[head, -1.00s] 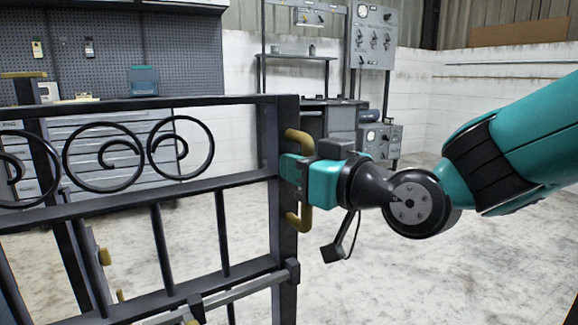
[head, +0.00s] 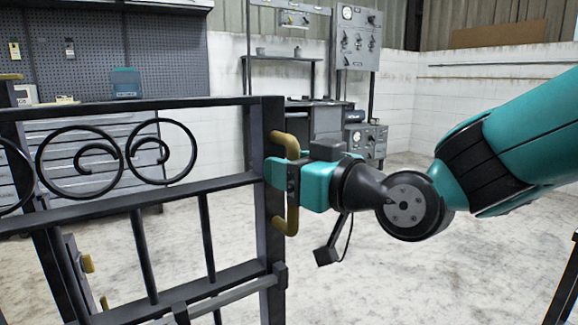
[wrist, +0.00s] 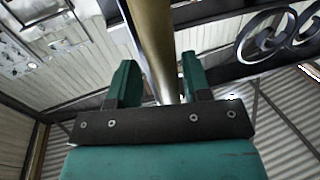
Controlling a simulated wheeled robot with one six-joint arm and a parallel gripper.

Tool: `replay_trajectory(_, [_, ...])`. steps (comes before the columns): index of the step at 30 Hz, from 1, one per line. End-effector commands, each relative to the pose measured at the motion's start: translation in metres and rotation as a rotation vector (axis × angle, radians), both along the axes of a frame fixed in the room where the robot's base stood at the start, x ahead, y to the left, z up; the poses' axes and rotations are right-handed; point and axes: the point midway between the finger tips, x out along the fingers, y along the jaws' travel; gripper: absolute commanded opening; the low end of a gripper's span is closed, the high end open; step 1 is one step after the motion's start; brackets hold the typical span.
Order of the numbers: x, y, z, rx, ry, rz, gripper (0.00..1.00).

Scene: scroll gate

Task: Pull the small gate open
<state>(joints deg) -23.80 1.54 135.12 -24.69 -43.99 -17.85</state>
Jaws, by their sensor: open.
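The small gate (head: 110,194) is dark metal with scrolls along its top and fills the left of the head view. A brass pull handle (head: 292,215) stands upright on its right-hand post. My gripper (head: 275,176) is at the middle of the handle, reaching in from the right. In the wrist view the jaws of my gripper (wrist: 160,85) are apart, with the brass handle (wrist: 152,45) running between them. Gaps show beside the handle, so the jaws are around it but not closed on it. A scroll of the gate (wrist: 268,35) shows at upper right in the wrist view.
A grey slide bar (head: 235,293) runs along the gate's lower rail. Behind the gate are a grey drawer cabinet (head: 95,150) and a pegboard (head: 170,55). A machine bench (head: 320,118) stands further back. The pale floor (head: 400,280) right of the gate is clear.

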Motion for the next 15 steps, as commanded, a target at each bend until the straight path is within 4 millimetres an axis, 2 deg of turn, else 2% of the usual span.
replay_trajectory(9, [-0.038, -0.037, 0.000, 0.001, -0.002, -0.009, 0.44])
replay_trajectory(15, [-0.051, -0.048, 0.000, 0.000, -0.003, -0.007, 0.44])
